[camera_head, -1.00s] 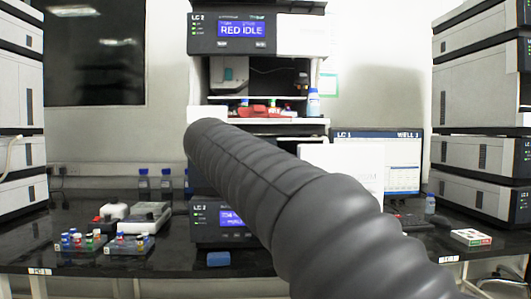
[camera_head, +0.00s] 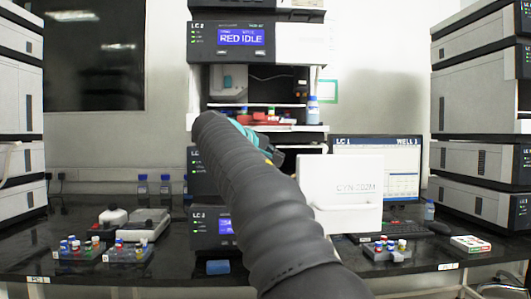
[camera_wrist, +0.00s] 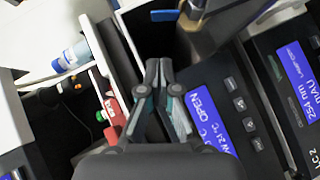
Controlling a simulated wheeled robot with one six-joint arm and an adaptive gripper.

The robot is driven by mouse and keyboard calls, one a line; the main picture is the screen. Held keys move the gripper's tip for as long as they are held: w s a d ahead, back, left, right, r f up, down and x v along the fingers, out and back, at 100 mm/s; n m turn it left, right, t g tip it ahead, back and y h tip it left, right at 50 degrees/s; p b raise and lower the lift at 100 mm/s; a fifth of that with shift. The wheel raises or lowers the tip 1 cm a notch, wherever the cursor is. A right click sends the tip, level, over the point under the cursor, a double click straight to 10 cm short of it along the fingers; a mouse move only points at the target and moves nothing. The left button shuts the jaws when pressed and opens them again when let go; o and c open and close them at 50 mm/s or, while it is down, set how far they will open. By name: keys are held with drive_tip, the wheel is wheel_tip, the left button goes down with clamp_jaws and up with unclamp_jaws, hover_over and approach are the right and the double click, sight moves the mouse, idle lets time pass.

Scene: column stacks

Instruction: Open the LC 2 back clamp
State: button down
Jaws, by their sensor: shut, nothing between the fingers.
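The LC 2 stack (camera_head: 228,45) stands in the middle of the head view, its upper screen reading RED IDLE. A white door marked CYN-202M (camera_head: 341,205) hangs open at the stack's right. My gripper (camera_wrist: 160,68) is shut and empty, pointing up in the wrist view beside a blue screen reading OPEN (camera_wrist: 209,118). In the head view its teal and dark end (camera_head: 262,145) is in front of the stack, partly hidden by my arm. The back clamp cannot be made out in either view; my arm and gripper cover much of the opened module.
A blue-capped bottle (camera_wrist: 72,55) and red items (camera_wrist: 113,113) are left of my gripper in the wrist view. The bottle stands on the stack's shelf (camera_head: 313,110) in the head view. Vial racks (camera_head: 80,247) and a monitor (camera_head: 376,165) are on the black bench.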

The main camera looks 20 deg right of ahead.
drive_tip(key=d, duration=0.1)
drive_tip(key=d+f, duration=0.1)
drive_tip(key=d, duration=0.2)
drive_tip(key=shift+w+f, duration=0.3)
drive_tip(key=shift+s+d+f+b, duration=0.2)
drive_tip(key=shift+d+f+b, duration=0.15)
drive_tip(key=shift+d, duration=0.35)
drive_tip(key=shift+s+d+p, duration=0.2)
drive_tip(key=shift+d, duration=0.35)
drive_tip(key=shift+s+d+p, duration=0.15)
drive_tip(key=shift+d, duration=0.35)
drive_tip(key=a+r+p, duration=0.2)
drive_tip(key=r, duration=0.1)
drive_tip(key=shift+w+a, duration=0.3)
drive_tip(key=shift+w, duration=0.1)
drive_tip(key=s+a+r, duration=0.5)
drive_tip(key=a, duration=0.2)
drive_tip(key=shift+s, duration=0.2)
